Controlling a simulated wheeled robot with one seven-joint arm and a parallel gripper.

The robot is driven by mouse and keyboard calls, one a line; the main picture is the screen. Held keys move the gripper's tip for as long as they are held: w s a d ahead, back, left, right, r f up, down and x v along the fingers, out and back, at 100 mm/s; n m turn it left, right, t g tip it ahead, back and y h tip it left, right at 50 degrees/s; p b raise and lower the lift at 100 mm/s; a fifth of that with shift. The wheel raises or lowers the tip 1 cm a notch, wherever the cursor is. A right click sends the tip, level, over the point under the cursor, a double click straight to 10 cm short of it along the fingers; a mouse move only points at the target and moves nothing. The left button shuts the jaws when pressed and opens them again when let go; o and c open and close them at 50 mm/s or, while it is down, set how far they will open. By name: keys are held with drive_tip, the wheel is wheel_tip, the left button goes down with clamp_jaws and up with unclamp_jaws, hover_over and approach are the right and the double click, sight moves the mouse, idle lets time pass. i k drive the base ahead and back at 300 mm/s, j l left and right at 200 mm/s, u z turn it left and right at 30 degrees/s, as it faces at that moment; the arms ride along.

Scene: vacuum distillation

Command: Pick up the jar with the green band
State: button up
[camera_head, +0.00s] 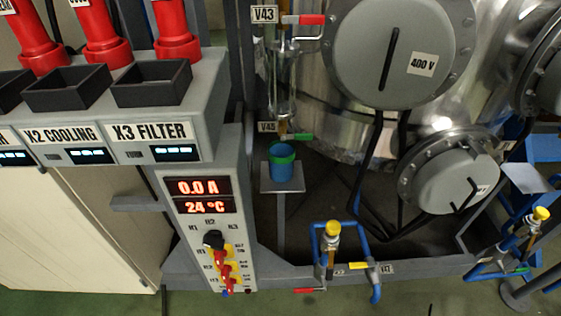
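A small blue jar with a green band (282,162) around its top stands upright on a small grey square platform (284,186) held up by a post. It sits just below a glass tube (283,85) with a valve that has a green handle (297,138). The jar's inside is too dark and small to make out. My gripper is not in this view.
A grey control panel (204,245) with red number displays and knobs stands left of the platform. Large steel vessels with round grey covers (392,55) fill the right and back. Blue pipework with yellow-capped valves (333,230) stands low at the front right. Green floor shows at the bottom.

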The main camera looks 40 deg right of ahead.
sight(282, 157)
drive_tip(key=i+l+z, duration=0.1)
drive_tip(key=l, duration=0.3)
drive_tip(key=i+l+z, duration=0.15)
drive_tip(key=l, duration=0.25)
drive_tip(key=i+l+z, duration=0.1)
drive_tip(key=l, duration=0.3)
drive_tip(key=i+l+z, duration=0.15)
drive_tip(key=l, duration=0.2)
